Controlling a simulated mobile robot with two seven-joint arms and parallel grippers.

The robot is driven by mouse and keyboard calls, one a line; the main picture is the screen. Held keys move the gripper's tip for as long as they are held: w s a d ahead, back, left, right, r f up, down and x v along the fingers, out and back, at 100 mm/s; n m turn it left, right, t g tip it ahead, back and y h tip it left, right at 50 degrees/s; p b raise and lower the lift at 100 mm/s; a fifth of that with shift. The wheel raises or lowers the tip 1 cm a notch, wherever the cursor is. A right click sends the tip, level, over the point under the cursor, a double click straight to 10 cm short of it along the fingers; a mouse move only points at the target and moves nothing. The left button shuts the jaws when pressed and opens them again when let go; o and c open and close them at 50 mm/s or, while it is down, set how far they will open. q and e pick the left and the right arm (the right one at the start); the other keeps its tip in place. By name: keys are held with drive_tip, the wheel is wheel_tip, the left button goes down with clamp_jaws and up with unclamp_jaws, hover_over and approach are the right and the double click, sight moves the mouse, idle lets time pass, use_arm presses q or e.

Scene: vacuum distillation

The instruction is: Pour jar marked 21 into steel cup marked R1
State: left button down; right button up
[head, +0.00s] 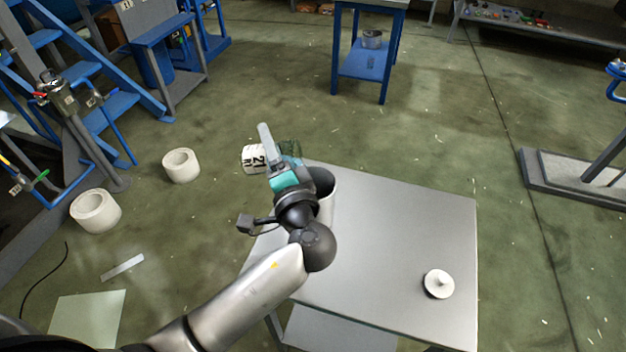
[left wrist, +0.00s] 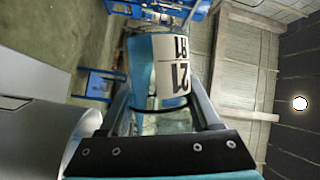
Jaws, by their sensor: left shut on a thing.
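A steel cup (head: 327,196) stands on the table just right of the gripper, partly hidden by my wrist. Its marking is not visible. I cannot tell whether liquid is flowing. My right gripper is out of view.
The grey table (head: 400,225) is mostly clear. A round white lid-like piece (head: 438,284) lies at its near right. Two pale rings (head: 181,165) (head: 95,211) lie on the floor at left. A blue stand (head: 369,62) is at the back.

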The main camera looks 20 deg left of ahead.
use_arm(q)
drive_tip(key=shift+w+d+r+m, duration=0.1)
drive_tip(key=shift+d+r+m, duration=0.2)
drive_tip(key=shift+d+m, duration=0.2)
idle(0.7)
drive_tip(key=shift+w+d+r+m+t+y+p, duration=0.15)
drive_tip(key=shift+r+m+t+y+p, duration=0.3)
drive_tip(key=shift+m, duration=0.65)
idle(1.1)
